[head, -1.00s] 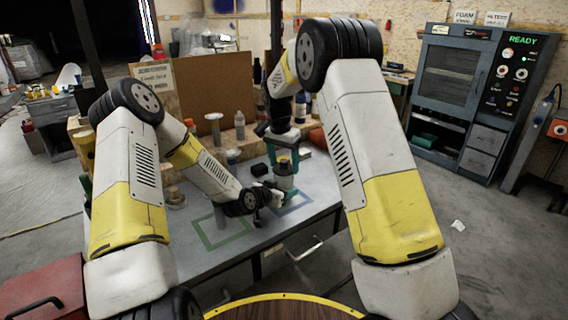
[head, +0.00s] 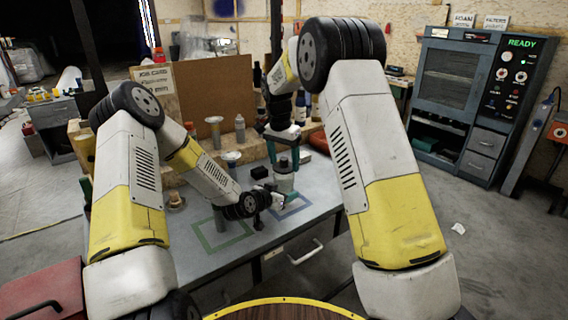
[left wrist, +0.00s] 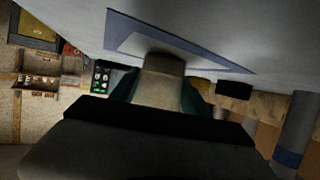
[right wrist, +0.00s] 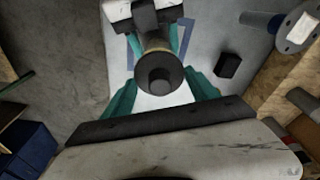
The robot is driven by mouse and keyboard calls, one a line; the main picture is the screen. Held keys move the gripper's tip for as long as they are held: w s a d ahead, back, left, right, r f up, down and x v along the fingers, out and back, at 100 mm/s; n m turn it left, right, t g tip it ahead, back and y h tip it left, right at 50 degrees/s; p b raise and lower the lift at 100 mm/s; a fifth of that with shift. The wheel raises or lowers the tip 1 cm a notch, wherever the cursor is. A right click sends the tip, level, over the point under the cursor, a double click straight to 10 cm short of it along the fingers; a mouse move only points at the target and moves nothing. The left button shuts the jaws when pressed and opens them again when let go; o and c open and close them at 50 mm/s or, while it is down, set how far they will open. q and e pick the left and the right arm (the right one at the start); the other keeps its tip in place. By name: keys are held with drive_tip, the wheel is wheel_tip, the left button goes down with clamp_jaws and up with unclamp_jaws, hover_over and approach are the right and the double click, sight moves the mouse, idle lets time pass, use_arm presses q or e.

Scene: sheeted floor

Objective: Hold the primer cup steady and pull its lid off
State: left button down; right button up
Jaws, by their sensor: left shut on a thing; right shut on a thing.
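The primer cup (head: 284,184) is a pale upright cylinder near the blue square on the grey table. It also shows in the left wrist view (left wrist: 160,88) between teal fingers. My left gripper (head: 278,193) is shut on the cup's side, low down. The dark lid (head: 283,161) with a round knob is above the cup. In the right wrist view the lid (right wrist: 160,76) sits between the teal fingers. My right gripper (head: 283,153) is shut on the lid from above, its fingers pointing down. I cannot tell how wide any gap between lid and cup is.
A small black block (head: 259,172) lies just left of the cup. A flanged grey post (head: 231,163) and a bottle (head: 240,128) stand further back. A green outlined square (head: 222,236) at the front left is mostly clear.

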sight(285, 157)
idle(0.3)
drive_tip(key=shift+r, duration=2.05)
use_arm(q)
drive_tip(key=shift+c, duration=2.2)
unclamp_jaws()
drive_tip(key=shift+s, duration=0.1)
